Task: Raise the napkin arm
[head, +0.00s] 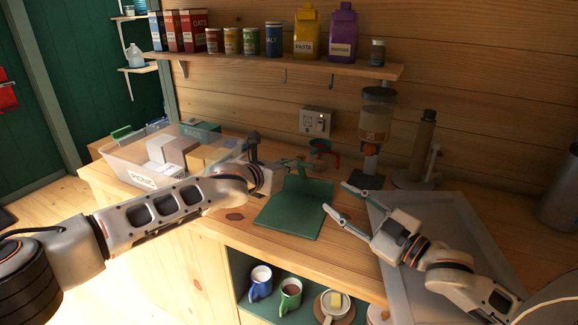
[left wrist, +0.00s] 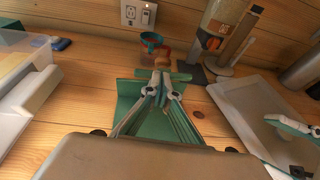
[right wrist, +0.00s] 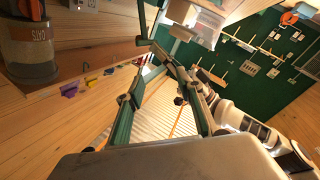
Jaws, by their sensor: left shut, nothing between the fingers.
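A dark green stand with a flat base (head: 292,215) and a raised green part behind it sits on the counter; it also shows in the left wrist view (left wrist: 131,90). I cannot clearly make out a napkin or a separate napkin arm on it. My left gripper (head: 304,164) is shut and empty, above the back of the green stand; its fingers meet in the left wrist view (left wrist: 163,76) and hide part of the stand. I cannot tell whether they touch it. My right gripper (head: 337,198) is open and empty, just right of the stand, above the counter.
A clear bin (head: 125,163) stands at the left. A grey tray (head: 458,215) lies under my right arm. A dispenser (head: 377,115) and a brown cylinder on a stand (head: 424,140) stand behind. Mugs (head: 290,292) sit on the lower shelf. A red and teal item (head: 322,148) is behind the stand.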

